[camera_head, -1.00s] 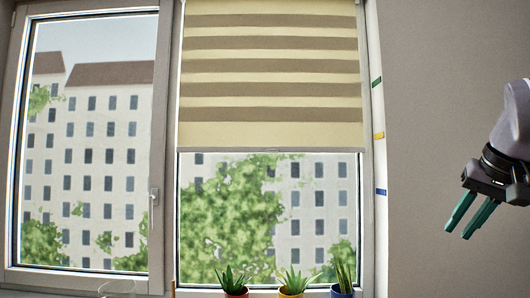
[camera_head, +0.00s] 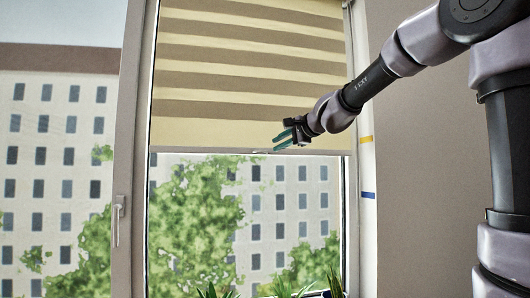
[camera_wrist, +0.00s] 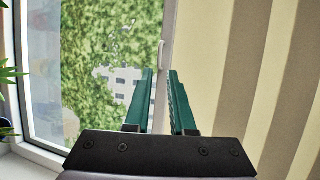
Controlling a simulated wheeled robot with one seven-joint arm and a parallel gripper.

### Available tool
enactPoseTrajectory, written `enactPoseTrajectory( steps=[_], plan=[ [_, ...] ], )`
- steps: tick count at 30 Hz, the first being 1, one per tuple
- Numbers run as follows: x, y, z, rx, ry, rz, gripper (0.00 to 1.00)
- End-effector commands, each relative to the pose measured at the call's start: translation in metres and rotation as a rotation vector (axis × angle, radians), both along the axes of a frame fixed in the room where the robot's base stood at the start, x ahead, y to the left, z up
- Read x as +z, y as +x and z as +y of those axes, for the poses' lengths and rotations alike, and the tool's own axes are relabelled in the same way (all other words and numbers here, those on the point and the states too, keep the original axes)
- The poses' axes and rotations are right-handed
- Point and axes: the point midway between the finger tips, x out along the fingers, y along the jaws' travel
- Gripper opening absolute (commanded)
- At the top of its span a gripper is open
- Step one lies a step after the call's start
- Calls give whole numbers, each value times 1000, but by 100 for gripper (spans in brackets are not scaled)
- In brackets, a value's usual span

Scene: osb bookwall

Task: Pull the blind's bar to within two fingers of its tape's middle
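The striped blind (camera_head: 235,85) hangs over the right window pane, its thin bottom bar (camera_head: 200,151) level. The bar is a little below the yellow tape (camera_head: 366,139) and well above the blue tape (camera_head: 368,195) on the frame's right side. My gripper (camera_head: 279,141) is open and empty in front of the blind's lower edge. In the wrist view, the bar (camera_wrist: 168,35) runs upright and a small pale pull tab (camera_wrist: 161,56) shows ahead of my gripper (camera_wrist: 160,72). Whether the fingers touch anything, I cannot tell.
The left window sash (camera_head: 125,70) has a handle (camera_head: 117,220). Potted plants (camera_head: 290,290) stand along the bottom of the window. A plant (camera_wrist: 8,85) also shows at the wrist view's left edge. Bare wall (camera_head: 415,200) lies to the right.

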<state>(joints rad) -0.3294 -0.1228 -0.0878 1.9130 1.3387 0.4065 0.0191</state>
Motion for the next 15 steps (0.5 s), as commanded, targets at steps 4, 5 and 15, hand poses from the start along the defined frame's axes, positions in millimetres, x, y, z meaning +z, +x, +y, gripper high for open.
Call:
enactPoseTrajectory(
  steps=[4,5,15],
  plan=[
    [-10,25,18,2,-1,4,22],
    [-10,29,21,2,0,3,22],
    [-19,61,43,1,-1,0,22]
  ],
)
